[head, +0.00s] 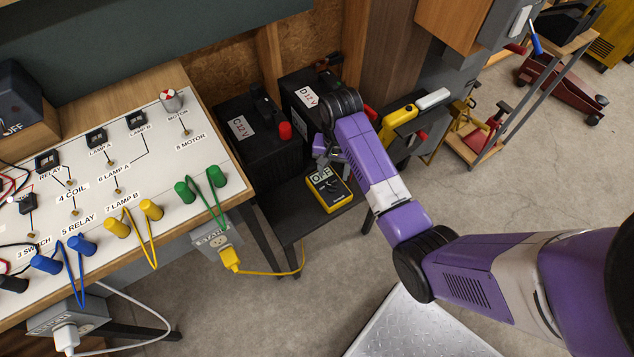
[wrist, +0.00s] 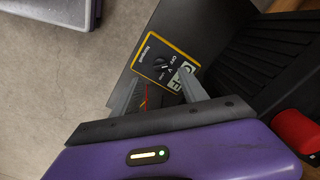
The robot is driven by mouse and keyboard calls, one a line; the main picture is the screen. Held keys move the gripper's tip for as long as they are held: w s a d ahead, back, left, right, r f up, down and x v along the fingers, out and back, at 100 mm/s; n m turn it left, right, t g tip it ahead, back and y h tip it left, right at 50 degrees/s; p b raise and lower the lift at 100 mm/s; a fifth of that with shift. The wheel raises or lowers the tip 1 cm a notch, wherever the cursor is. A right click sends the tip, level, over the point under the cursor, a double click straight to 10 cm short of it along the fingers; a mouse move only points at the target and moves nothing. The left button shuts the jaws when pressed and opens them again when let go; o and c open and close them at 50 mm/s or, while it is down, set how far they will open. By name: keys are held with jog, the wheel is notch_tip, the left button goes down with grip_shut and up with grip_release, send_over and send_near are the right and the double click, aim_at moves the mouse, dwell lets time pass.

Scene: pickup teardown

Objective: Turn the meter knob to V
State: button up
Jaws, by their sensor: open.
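The yellow-edged black meter (head: 330,197) lies on a small dark shelf (head: 310,222), and its display reads OFF. In the wrist view the meter (wrist: 151,49) shows its dark round knob (wrist: 159,65) beside small labels including OFF and V. The exact pointing of the knob is too small to tell. My gripper (head: 325,152) is above and behind the meter in the head view. In the wrist view my gripper (wrist: 161,80) is open, its two fingers apart on either side of the meter's display end. The fingers partly hide the display. I see no contact with the knob.
A red cap (head: 285,131) sits on the nearer battery. The wired bench panel (head: 150,190) is at left, with a yellow plug and cable (head: 265,270) below. Open floor lies in front.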

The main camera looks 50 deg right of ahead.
aim_at(332, 185)
jog(key=shift+w+d, duration=0.15)
notch_tip(332, 185, down, 7)
jog(key=shift+f+b, duration=0.2)
jog(key=shift+b, duration=0.35)
grip_shut()
